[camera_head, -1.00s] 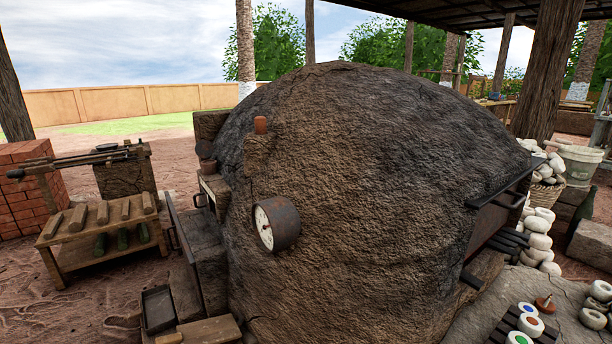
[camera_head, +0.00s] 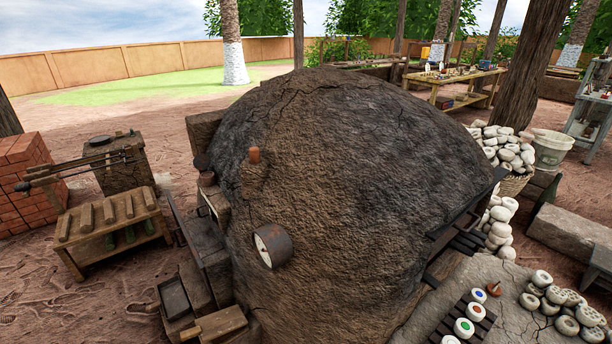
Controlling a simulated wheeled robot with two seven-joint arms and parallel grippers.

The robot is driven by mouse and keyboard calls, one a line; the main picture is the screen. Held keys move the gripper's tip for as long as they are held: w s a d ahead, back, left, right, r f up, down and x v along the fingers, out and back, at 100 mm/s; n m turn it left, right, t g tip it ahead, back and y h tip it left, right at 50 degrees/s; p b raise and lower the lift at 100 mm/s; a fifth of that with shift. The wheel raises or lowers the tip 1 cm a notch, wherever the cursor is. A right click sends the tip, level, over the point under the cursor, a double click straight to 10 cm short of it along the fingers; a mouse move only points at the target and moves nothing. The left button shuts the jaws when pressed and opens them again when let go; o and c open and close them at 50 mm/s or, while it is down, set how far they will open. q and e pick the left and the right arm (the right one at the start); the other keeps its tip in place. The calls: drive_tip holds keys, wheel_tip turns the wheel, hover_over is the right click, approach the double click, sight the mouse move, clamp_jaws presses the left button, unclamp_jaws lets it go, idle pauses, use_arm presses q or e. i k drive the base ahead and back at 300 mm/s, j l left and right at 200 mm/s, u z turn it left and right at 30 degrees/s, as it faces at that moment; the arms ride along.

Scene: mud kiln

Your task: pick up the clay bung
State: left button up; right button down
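A small orange-brown clay plug (camera_head: 254,155), which looks like the clay bung, stands upright on a rough knob on the near left side of the large domed mud kiln (camera_head: 350,170). The plug's lower end is hidden, so I cannot tell how deep it sits. A round white-faced dial gauge (camera_head: 271,246) projects from the kiln below it. Neither of my grippers shows in the head view.
At left are a wooden rack (camera_head: 112,228) with several rollers and a stack of red bricks (camera_head: 28,180). White lumps (camera_head: 500,215) and a stone slab (camera_head: 510,325) with colour pots (camera_head: 475,312) lie at right. Bare ground is left of the kiln.

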sight(254, 152)
drive_tip(key=i+j, duration=0.35)
drive_tip(key=j, duration=0.15)
drive_tip(key=i+j+z, duration=0.15)
drive_tip(key=z, duration=0.3)
drive_tip(key=i+j+z, duration=0.1)
drive_tip(key=j+z, duration=0.3)
drive_tip(key=i+j+z, duration=0.1)
drive_tip(key=j+z, duration=0.2)
drive_tip(key=z, duration=0.15)
